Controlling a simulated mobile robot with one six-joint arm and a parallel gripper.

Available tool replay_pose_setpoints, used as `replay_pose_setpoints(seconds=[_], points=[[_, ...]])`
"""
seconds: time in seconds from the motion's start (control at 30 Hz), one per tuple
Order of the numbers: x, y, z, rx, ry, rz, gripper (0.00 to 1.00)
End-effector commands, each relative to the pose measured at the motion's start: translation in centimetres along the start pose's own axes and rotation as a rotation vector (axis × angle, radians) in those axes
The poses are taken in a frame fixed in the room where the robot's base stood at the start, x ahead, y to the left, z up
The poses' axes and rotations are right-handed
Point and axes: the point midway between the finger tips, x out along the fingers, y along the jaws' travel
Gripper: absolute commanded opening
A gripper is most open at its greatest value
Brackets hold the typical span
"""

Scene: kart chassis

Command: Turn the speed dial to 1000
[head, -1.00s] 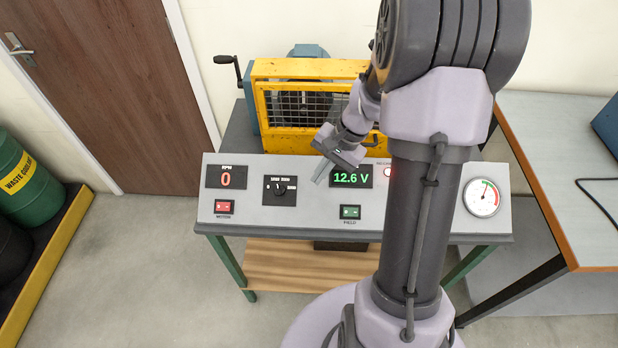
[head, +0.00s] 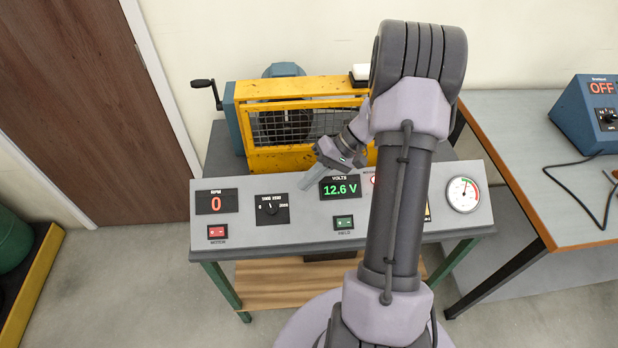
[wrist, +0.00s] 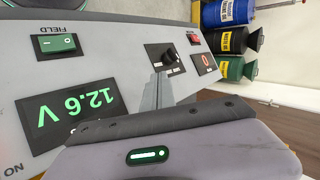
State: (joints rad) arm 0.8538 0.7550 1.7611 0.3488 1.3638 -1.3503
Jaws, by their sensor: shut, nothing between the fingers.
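The speed dial (head: 271,208) is a black knob on a black plate, on the sloped grey panel (head: 300,235) between the RPM display (head: 216,202) and the volts display (head: 340,188). Its plate carries small white numbers; I cannot read the pointer's setting surely. The RPM display reads 0. My gripper (head: 305,185) is shut and empty, up and to the right of the dial, near the volts display's left edge. In the wrist view, the shut fingers (wrist: 157,92) point toward the dial (wrist: 171,57), and their tips overlap its plate's lower edge. I see no clear contact.
A red motor switch (head: 217,232) and a green field switch (head: 344,222) sit low on the panel. A yellow mesh guard (head: 255,160) and a cranked machine stand behind it. My arm hides part of the panel's right half. A gauge (head: 463,194) is at the right.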

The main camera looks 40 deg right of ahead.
Motion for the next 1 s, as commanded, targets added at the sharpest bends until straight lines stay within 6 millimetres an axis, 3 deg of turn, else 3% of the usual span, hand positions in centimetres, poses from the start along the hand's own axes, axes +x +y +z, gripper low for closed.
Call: replay_pose_setpoints(seconds=[0.2, 0.4, 1.0], points=[[5.0, 0.2, 0.1, 0.000, -0.002, 0.001, 0.00], [7.1, -1.9, 0.0, -0.001, 0.000, 0.001, 0.00], [8.3, -3.6, -0.3, -0.056, -0.065, 0.048, 0.00]])
